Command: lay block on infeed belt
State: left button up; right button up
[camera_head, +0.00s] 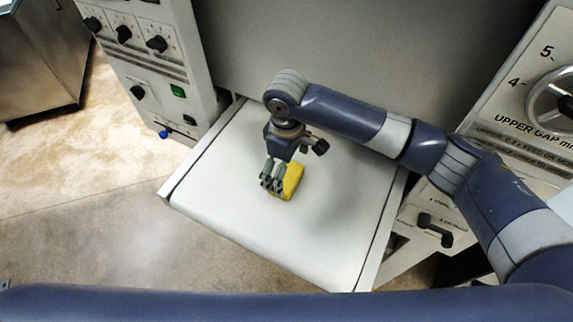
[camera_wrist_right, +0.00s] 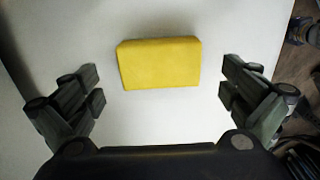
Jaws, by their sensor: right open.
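A yellow block (camera_head: 292,181) lies on the white infeed belt (camera_head: 310,232), near the belt's middle. In the right wrist view the block (camera_wrist_right: 160,63) lies flat on the white surface, between and a little beyond the open fingers. My right gripper (camera_head: 272,180) is just above and beside the block in the head view and hides part of it. In its wrist view the right gripper (camera_wrist_right: 160,92) has its fingers wide apart, with a clear gap on each side of the block. My left gripper is not in view.
A control panel with knobs (camera_head: 123,33) stands left of the belt. The panel with the upper gap dial (camera_head: 562,98) stands at right, with a black handle (camera_head: 434,229) below it. A grey machine wall (camera_head: 350,50) closes the back. Bare floor (camera_head: 80,230) lies at left.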

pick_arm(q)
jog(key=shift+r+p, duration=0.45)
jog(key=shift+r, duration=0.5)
pick_arm(e)
notch_tip(320, 180, up, 8)
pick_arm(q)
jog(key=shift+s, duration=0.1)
